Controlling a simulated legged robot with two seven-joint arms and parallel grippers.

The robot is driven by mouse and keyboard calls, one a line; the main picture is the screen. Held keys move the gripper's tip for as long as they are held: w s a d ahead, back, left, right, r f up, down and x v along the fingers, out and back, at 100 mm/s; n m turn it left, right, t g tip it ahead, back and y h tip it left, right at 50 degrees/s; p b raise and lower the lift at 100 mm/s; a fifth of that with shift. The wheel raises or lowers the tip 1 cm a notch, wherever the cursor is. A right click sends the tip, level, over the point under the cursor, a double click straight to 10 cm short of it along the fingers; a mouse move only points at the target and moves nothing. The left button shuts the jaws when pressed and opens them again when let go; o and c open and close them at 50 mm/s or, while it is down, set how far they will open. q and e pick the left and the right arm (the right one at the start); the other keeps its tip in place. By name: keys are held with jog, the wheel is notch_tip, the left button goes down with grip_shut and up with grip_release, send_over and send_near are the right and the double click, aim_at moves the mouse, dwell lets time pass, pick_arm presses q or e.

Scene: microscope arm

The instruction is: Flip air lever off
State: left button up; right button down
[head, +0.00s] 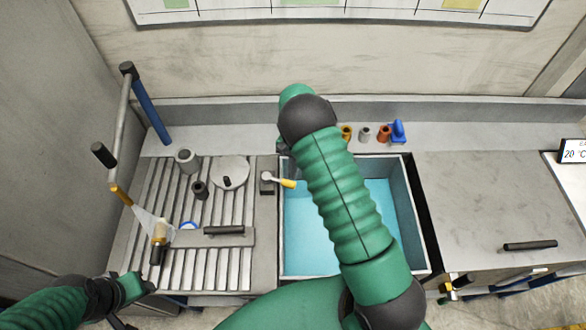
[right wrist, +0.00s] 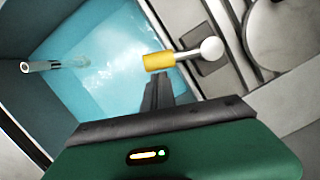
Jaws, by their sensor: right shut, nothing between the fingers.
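A lever with a yellow grip and a pale round pivot (head: 280,181) sits on a dark block at the left rim of the blue basin. Its grip points right, over the basin edge. In the right wrist view the yellow grip (right wrist: 158,62) lies just beyond the fingers of my right gripper (right wrist: 157,90), which are shut and empty. I see a small gap in the picture; contact cannot be told. In the head view my right arm mostly hides this gripper. My left gripper (head: 148,286) is at the lower left, away from the lever; its jaws are unclear.
The water-filled basin (head: 411,215) lies under my right arm. A slatted drainer (head: 185,272) at left holds small cups, a round plate and a nozzle. Several coloured knobs and a blue valve (head: 398,131) stand behind the basin. The right counter (head: 480,200) is mostly clear.

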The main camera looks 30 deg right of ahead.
aim_at(291, 183)
jog(key=shift+d+f, duration=0.1)
jog(key=m, duration=0.1)
jog(key=s+a+m, duration=0.1)
jog(key=m, duration=0.1)
jog(key=s+a+m, duration=0.1)
jog(key=shift+s+a+t, duration=0.2)
jog(key=shift+s+t, duration=0.05)
jog(key=shift+t, duration=0.15)
jog(key=shift+s+a+m+t+p, duration=0.25)
jog(key=shift+a+m+t+p, duration=0.1)
jog(key=shift+a+m, duration=1)
jog(key=shift+s+a+m+t+p, duration=0.35)
jog(key=shift+a+m, duration=0.7)
jog(key=shift+m, duration=0.6)
jog(key=shift+s+a+m+t+p, duration=0.2)
jog(key=shift+a+m+t+p, duration=0.15)
jog(key=shift+a+m, duration=1)
jog(key=shift+d, duration=0.15)
